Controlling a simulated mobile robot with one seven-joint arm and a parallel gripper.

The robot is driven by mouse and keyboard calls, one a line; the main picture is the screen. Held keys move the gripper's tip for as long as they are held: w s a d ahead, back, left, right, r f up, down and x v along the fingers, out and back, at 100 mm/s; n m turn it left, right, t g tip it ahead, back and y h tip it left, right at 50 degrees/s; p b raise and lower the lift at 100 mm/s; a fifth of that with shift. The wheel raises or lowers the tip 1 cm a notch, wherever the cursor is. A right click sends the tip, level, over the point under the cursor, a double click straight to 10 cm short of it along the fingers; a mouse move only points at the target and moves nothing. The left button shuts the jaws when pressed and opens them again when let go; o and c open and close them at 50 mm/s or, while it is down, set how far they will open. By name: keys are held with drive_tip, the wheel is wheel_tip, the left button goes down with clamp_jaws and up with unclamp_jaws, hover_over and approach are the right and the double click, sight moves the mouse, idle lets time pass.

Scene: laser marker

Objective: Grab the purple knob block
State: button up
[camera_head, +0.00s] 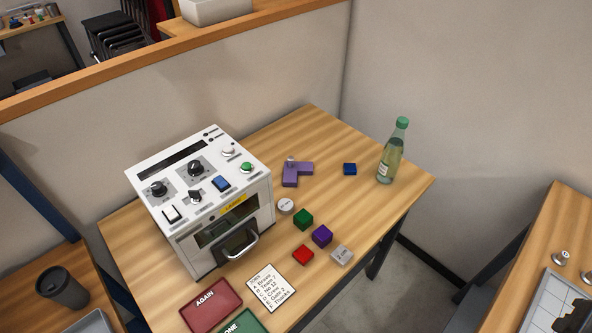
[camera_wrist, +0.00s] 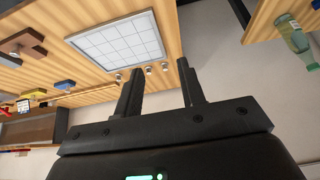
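The purple knob block (camera_head: 297,173) lies on the wooden table in the head view, to the right of the white machine. It is L-shaped, with a small grey knob on top near its back left end. A separate plain purple cube (camera_head: 322,236) lies nearer the front. My gripper (camera_wrist: 160,68) shows in the wrist view with its two dark fingers apart and nothing between them. My gripper is not in the head view, and I cannot make out the purple knob block in the wrist view.
A green-capped bottle (camera_head: 391,152) and a blue block (camera_head: 349,169) stand right of the knob block. The white machine (camera_head: 203,196) is on its left. A green cube (camera_head: 303,218), red cube (camera_head: 303,255) and note card (camera_head: 270,288) lie in front. A gridded board (camera_wrist: 118,40) shows in the wrist view.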

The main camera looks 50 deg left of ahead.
drive_tip(key=shift+o, duration=0.2)
drive_tip(key=o, duration=1.4)
drive_tip(key=shift+c, duration=0.2)
